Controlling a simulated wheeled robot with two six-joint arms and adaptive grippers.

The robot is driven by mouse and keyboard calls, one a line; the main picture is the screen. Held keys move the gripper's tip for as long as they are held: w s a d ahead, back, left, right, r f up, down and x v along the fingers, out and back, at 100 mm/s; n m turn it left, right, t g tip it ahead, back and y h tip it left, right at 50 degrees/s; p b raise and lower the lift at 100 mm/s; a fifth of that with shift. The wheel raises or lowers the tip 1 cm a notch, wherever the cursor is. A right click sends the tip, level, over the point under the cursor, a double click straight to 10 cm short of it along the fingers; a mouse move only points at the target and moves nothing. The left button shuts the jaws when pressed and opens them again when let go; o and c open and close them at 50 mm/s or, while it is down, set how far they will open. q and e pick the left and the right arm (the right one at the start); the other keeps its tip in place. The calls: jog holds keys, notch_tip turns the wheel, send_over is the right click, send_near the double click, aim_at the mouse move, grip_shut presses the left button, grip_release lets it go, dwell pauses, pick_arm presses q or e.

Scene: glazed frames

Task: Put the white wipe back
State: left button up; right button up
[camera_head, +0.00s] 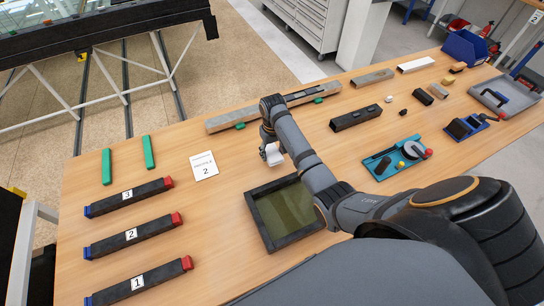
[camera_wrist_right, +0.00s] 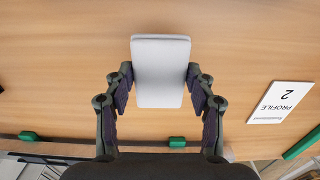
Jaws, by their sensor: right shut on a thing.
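The white wipe (camera_head: 273,154) is a pale block with rounded edges. My right gripper (camera_head: 268,146) is shut on it and holds it over the table, just beyond the dark glazed frame (camera_head: 256,222). In the right wrist view, the wipe (camera_wrist_right: 160,60) sits between the two fingers of the right gripper (camera_wrist_right: 160,80), with wood table surface behind it. My left gripper is not in view.
A "Profile 2" card (camera_head: 204,166) lies left of the gripper. Numbered dark profiles (camera_head: 132,234) lie at the left. A long rail (camera_head: 255,112), a dark block (camera_head: 355,117), a teal tool tray (camera_head: 380,165) and a blue bin (camera_head: 465,47) lie beyond and right.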

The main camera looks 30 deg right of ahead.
aim_at(272, 157)
jog(key=shift+w+d+f, duration=0.1)
jog(key=shift+w+f, duration=0.25)
jog(key=shift+f, duration=1.8)
jog(key=shift+f, duration=0.15)
jog(key=o, duration=1.2)
notch_tip(272, 157, up, 12)
jog(key=shift+w+r+b, duration=0.1)
jog(key=shift+r+b, duration=0.1)
jog(key=shift+b, duration=0.45)
